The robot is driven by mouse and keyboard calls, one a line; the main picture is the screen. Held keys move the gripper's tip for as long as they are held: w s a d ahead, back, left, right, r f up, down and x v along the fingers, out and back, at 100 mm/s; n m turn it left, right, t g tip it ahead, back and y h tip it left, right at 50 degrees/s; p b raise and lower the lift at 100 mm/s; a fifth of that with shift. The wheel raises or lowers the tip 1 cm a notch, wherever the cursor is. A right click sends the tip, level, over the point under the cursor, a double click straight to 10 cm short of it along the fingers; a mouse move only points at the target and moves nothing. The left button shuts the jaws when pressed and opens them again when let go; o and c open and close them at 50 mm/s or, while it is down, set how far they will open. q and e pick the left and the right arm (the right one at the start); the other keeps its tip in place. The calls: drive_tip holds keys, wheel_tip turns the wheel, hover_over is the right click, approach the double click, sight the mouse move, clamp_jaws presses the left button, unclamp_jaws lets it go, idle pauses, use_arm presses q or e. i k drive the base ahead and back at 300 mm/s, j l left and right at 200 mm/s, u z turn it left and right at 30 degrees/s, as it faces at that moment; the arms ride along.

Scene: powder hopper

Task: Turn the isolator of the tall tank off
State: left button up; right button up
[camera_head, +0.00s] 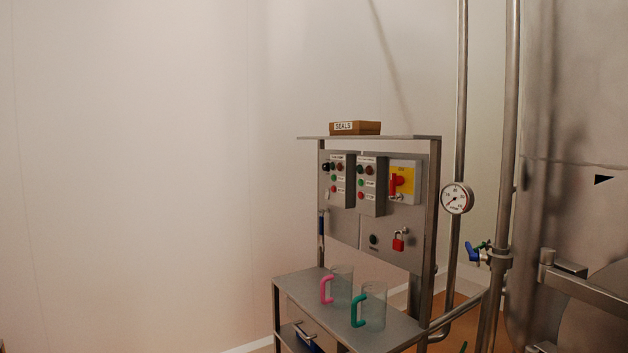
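A yellow isolator plate with a red handle (397,182) is mounted at the upper right of the grey panel (345,228). The red handle looks upright, but its exact setting is too small to read. A red padlock (398,241) hangs on the panel below the isolator. The big steel tank (575,120) stands at the right edge, only partly in view. Neither of my grippers shows in the head view.
Two control boxes with buttons (338,182) sit left of the isolator. A pink-handled jug (341,285) and a teal-handled jug (374,308) stand on the shelf below. A box marked SEALS (355,128) is on top. A gauge (457,198), pipes and a blue-handled valve (474,252) are at the right.

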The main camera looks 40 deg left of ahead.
sight(394, 181)
drive_tip(key=i+j+u, duration=0.1)
drive_tip(key=u, duration=2.1)
drive_tip(key=i+l+u, duration=0.1)
drive_tip(key=i, duration=0.35)
drive_tip(key=i+l, duration=0.2)
drive_tip(key=i, duration=0.25)
drive_tip(key=i+l+u, duration=0.15)
drive_tip(key=i, duration=0.3)
drive_tip(key=i+l+u, duration=0.1)
drive_tip(key=i, duration=0.35)
drive_tip(key=i+z, duration=0.25)
drive_tip(key=i, duration=0.2)
drive_tip(key=i+j+z, duration=0.25)
drive_tip(key=i, duration=0.2)
drive_tip(key=i+j+z, duration=0.25)
drive_tip(key=i, duration=0.25)
drive_tip(key=l, duration=0.1)
